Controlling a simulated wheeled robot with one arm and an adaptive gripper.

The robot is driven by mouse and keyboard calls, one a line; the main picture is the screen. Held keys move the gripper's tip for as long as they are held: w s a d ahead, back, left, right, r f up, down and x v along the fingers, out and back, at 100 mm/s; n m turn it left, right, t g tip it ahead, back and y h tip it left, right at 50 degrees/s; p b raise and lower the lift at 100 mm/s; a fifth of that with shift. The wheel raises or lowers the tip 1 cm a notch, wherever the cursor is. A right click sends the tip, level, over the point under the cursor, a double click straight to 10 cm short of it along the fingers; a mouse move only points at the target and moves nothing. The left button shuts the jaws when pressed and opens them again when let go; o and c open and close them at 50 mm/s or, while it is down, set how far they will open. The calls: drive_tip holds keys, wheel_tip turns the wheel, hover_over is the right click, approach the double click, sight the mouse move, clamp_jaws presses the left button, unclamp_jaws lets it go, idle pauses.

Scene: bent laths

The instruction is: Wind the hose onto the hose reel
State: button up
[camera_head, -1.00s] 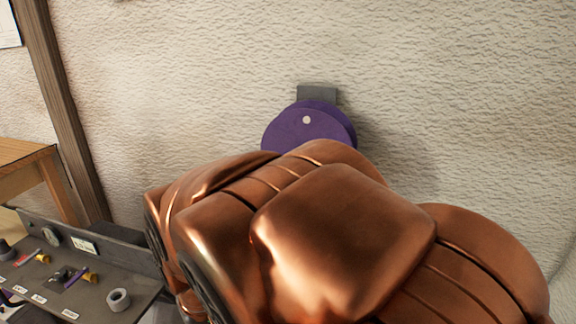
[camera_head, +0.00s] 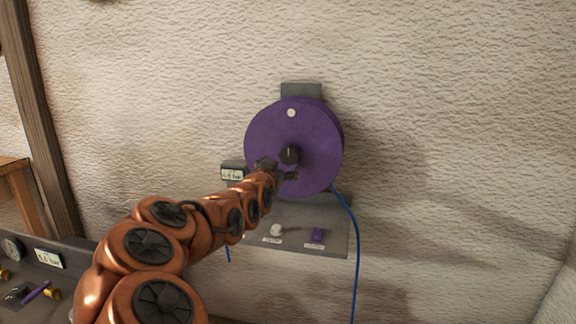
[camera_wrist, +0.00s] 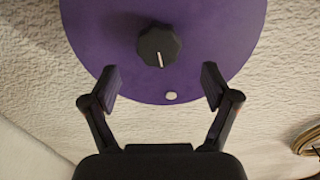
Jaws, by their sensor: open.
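The hose reel (camera_head: 315,135) is a purple disc on a grey wall mount, with a white dot near its top edge and a black knob (camera_head: 289,154) at its middle. The blue hose (camera_head: 355,250) hangs from its lower right side; its lower end is out of view. My gripper (camera_head: 280,172) is in front of the disc, just below the knob in the head view. In the wrist view, my open, empty gripper (camera_wrist: 159,85) points at the reel (camera_wrist: 100,45), with the faceted knob (camera_wrist: 159,46) just beyond and between the fingertips. I see no contact with it.
A grey panel (camera_head: 335,242) below the reel carries a white knob (camera_head: 276,230) and a purple switch (camera_head: 317,235). A small display (camera_head: 232,174) sits left of the reel. A tan coil (camera_wrist: 309,138) shows at the wrist view's right edge. The wall right of the reel is bare.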

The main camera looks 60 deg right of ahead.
sight(288, 157)
drive_tip(key=shift+x, duration=0.8)
drive_tip(key=shift+p+x, duration=0.55)
drive_tip(key=shift+x, duration=2.7)
drive_tip(key=shift+s+r, duration=0.15)
drive_tip(key=shift+r, duration=0.05)
drive_tip(key=shift+c, duration=0.4)
clamp_jaws()
